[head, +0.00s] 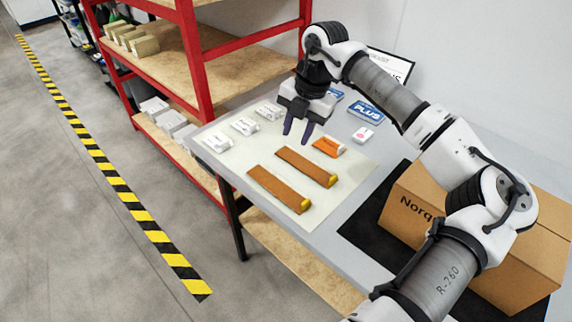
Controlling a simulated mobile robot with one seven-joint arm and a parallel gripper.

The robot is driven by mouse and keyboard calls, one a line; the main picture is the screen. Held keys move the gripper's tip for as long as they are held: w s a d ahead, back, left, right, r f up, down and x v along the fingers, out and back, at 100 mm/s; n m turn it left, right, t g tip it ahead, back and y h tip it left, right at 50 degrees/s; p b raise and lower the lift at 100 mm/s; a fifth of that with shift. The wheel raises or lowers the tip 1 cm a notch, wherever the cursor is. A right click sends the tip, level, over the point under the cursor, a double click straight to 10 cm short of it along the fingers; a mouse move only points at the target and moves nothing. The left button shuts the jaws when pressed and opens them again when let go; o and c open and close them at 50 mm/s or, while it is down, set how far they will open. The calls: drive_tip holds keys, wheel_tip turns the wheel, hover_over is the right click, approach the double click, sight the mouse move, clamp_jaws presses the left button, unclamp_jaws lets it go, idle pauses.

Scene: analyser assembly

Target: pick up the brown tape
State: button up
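Two long flat brown strips with yellow ends, which look like the brown tape, lie side by side on a pale mat (341,187) on the table. One brown strip (302,165) is nearer the back; the other brown strip (275,186) is nearer the front edge. I cannot tell which one the task names. My gripper (298,136) points down above the mat, behind the strips. Its two dark fingers are apart, with nothing visible between them. It appears clear of both strips.
An orange piece (328,147) lies just right of my gripper. Several white parts (245,126) line the mat's left side. A blue box (366,112) and a small white box (363,134) sit behind. A cardboard box (420,212) stands right, and a red-framed shelf (196,62) left.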

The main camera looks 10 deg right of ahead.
drive_tip(key=s+d+m+h, duration=0.2)
drive_tip(key=d+m, duration=0.1)
drive_tip(key=d, duration=0.7)
drive_tip(key=p, duration=0.2)
hover_over(334, 176)
drive_tip(key=shift+g, duration=0.3)
wheel_tip(334, 176, down, 8)
drive_tip(key=shift+d+r, duration=0.1)
drive_tip(key=shift+f+p, duration=1.1)
drive_tip(key=shift+f, duration=1.8)
clamp_jaws()
